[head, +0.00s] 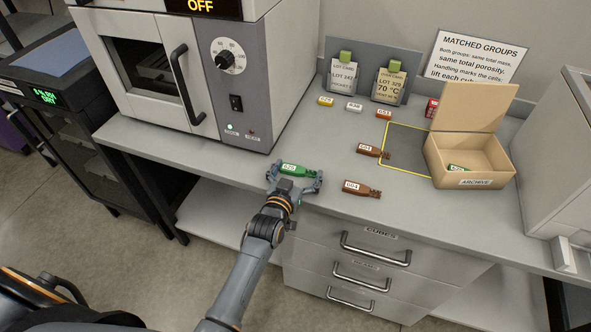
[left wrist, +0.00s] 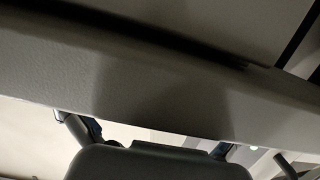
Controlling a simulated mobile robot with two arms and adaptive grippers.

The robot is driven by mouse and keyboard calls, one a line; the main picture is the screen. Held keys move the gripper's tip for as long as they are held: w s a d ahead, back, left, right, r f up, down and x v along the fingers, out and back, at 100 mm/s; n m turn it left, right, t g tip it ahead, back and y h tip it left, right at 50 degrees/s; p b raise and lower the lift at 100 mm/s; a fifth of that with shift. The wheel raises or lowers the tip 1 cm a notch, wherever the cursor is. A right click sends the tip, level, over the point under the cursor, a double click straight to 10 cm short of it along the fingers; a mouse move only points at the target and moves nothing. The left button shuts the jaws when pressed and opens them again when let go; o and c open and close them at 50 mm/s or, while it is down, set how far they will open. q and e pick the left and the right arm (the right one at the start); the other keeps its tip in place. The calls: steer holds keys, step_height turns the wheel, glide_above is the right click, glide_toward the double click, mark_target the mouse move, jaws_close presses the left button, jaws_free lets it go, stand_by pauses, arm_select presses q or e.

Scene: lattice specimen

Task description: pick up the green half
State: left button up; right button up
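My left gripper (head: 296,180) is at that edge, fingers spread, one near each end of the green half. The near side of the piece is partly behind the gripper, and I cannot tell whether the fingers touch it. The left wrist view shows mostly a pale grey surface with a shadow and parts of the gripper (left wrist: 155,160); the green half is not seen there. My right gripper is not in view.
Brown labelled pieces lie right of it, one near (head: 362,189) and one farther back (head: 370,151). An open ARCHIVE box (head: 495,160) holding something green stands beside a yellow-outlined area (head: 405,138). The oven (head: 215,85) stands behind left. Drawers (head: 350,250) are below.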

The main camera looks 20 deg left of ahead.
mark_target(299, 170)
arm_select(q)
steer(key=shift+c, duration=1.2)
steer(key=shift+r, duration=0.5)
step_height(299, 170, up, 2)
steer(key=shift+r, duration=0.25)
steer(key=s+r+b, duration=0.1)
steer(key=s+r, duration=0.8)
steer(key=s, duration=0.5)
steer(key=s+a+f, duration=0.1)
steer(key=s, duration=0.8)
steer(key=shift+s+a+f+y, duration=0.3)
steer(key=shift+s+a+f, duration=0.05)
steer(key=shift+f, duration=0.05)
